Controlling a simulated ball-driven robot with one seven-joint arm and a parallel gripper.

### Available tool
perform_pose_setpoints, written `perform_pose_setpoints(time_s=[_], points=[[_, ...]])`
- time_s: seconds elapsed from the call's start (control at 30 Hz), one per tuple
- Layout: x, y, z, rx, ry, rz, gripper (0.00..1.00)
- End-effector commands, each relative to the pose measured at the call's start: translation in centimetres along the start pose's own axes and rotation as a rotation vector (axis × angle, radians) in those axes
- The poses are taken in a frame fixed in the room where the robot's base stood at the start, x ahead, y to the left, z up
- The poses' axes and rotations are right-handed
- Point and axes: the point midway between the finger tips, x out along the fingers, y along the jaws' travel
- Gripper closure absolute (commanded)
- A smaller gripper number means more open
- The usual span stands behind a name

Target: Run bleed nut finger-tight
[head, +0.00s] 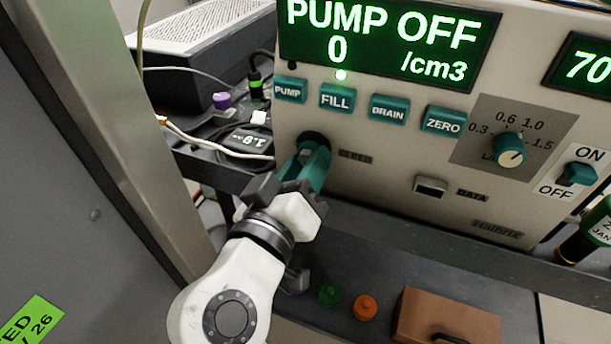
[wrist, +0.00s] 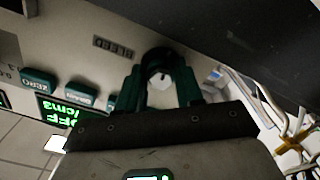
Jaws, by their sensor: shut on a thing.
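The bleed fitting sits on the front panel of the pump unit (head: 380,190), left of its BLEED label (head: 356,157). My gripper (head: 312,158) reaches up to it with its teal fingers at the dark round port (head: 313,138). In the wrist view, my gripper (wrist: 160,88) has one finger on each side of a small pale piece, the bleed nut (wrist: 161,77), and is shut on it. The fingers hide most of the nut in the head view. I cannot see its thread or how far in it sits.
The display reads PUMP OFF and 0 /cm3; the lamp above the FILL button (head: 337,97) glows green. A metal post (head: 120,110) stands close on the left. A green cap (head: 329,293), an orange cap (head: 365,307) and a brown box (head: 447,318) lie below the panel.

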Motion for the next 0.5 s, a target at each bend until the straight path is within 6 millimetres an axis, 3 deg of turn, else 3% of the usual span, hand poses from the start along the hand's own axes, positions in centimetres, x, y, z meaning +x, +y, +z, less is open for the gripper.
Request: perform_pose_setpoints(time_s=[0.5], points=[[-0.19, -0.34, 0.01, 0.091, 0.001, -0.007, 0.95]])
